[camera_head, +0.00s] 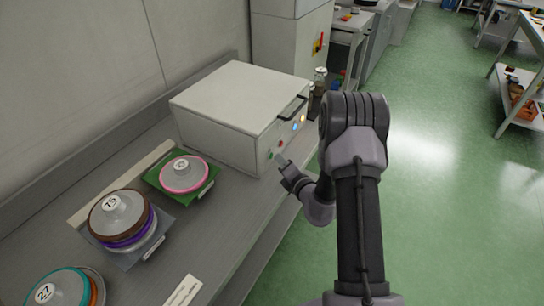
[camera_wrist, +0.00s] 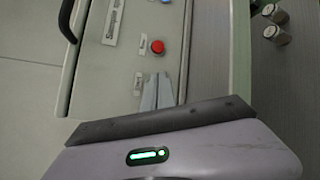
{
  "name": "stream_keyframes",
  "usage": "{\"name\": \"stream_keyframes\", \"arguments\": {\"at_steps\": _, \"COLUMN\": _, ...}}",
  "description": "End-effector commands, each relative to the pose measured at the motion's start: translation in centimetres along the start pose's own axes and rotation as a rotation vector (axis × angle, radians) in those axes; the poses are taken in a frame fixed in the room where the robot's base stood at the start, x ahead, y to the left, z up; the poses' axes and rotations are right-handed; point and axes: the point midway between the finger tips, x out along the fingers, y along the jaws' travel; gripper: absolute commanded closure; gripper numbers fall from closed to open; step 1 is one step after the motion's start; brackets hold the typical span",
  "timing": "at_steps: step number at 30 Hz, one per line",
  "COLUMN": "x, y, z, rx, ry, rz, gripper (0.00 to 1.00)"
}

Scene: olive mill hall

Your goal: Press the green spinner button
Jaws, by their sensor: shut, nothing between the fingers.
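The spinner is a white box (camera_head: 240,112) with a black handle on the bench. Its front panel carries a small green button (camera_head: 270,156) at the near lower end, with a red button (camera_head: 281,144) beside it. The red button also shows in the wrist view (camera_wrist: 157,46). My gripper (camera_head: 281,162) is shut and empty, its tips close to the panel by the green button. In the wrist view its fingers (camera_wrist: 158,86) lie together below the red button. The green button does not show there, and I cannot tell whether the tips touch it.
A blue light (camera_head: 296,126) sits farther along the panel. Several lidded stacks, one with a pink rim (camera_head: 184,174), stand on the grey bench (camera_head: 215,235) at left. Jars (camera_head: 320,76) stand behind the spinner. The green floor (camera_head: 440,180) at right is clear.

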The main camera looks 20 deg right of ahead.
Motion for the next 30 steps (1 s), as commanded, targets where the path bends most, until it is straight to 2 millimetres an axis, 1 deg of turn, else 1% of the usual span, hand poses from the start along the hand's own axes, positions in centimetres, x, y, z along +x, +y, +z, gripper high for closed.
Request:
{"name": "stream_keyframes", "arguments": {"at_steps": 3, "x": -0.5, "y": -0.3, "z": 0.3, "rx": 0.001, "ry": -0.002, "rz": -0.001, "gripper": 1.0}}
{"name": "stream_keyframes", "arguments": {"at_steps": 13, "x": -0.8, "y": -0.5, "z": 0.5, "rx": 0.001, "ry": -0.001, "rz": -0.001, "gripper": 1.0}}
{"name": "stream_keyframes", "arguments": {"at_steps": 24, "x": -3.7, "y": -2.1, "z": 2.1, "rx": 0.001, "ry": -0.003, "rz": -0.002, "gripper": 1.0}}
{"name": "stream_keyframes", "arguments": {"at_steps": 30, "x": -4.5, "y": -2.4, "z": 2.4, "rx": 0.0, "ry": -0.001, "rz": -0.001, "gripper": 1.0}}
